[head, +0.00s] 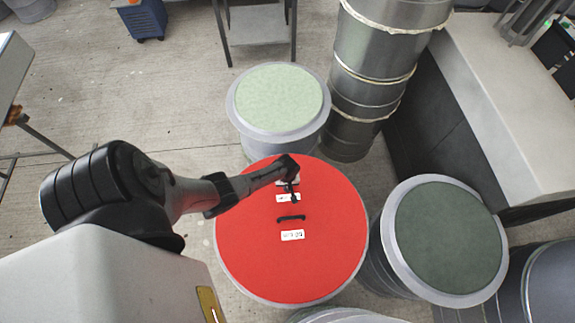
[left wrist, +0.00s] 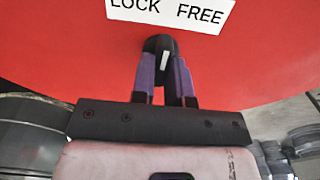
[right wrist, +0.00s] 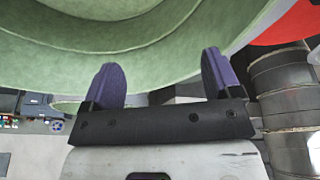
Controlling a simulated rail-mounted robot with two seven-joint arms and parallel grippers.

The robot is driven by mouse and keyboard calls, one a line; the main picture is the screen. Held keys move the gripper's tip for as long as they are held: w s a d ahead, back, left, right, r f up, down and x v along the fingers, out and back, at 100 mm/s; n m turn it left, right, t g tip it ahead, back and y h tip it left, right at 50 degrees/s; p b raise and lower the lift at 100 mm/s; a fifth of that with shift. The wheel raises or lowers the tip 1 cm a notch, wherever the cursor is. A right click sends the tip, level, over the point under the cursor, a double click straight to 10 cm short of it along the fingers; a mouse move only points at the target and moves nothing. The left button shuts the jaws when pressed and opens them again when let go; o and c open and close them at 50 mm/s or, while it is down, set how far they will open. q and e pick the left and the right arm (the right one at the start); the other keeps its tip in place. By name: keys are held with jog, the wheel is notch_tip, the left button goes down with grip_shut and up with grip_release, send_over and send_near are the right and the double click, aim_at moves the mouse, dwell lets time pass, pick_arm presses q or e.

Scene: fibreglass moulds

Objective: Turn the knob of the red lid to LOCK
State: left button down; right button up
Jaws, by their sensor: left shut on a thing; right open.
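The red lid (head: 250,250) covers a round drum in the head view, with a black handle (head: 291,217) and white labels on it. My left gripper (head: 291,182) reaches over the lid's far part. In the left wrist view, my left gripper (left wrist: 164,75) is shut on the black knob (left wrist: 157,43), its purple fingers on either side. A white mark on the knob stands nearly upright, between the words of the LOCK FREE label (left wrist: 170,10). My right gripper (right wrist: 160,80) is open and empty in the right wrist view; it is outside the head view.
A pale green-topped drum (head: 280,97) stands behind the lid, and a dark green-topped one (head: 448,238) to the right. Tall metal ducting (head: 380,60) rises at the back right. The right wrist view shows a large green curved mould (right wrist: 140,30) close above the fingers.

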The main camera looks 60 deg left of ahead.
pick_arm(q)
jog(key=n+p, duration=0.2)
jog(key=n, duration=0.3)
jog(key=shift+s+r, duration=0.1)
jog(key=shift+s+n+p, duration=0.1)
jog(key=shift+n+p, duration=0.2)
jog(key=shift+n, duration=1.9)
jog(key=c, duration=1.1)
grip_release()
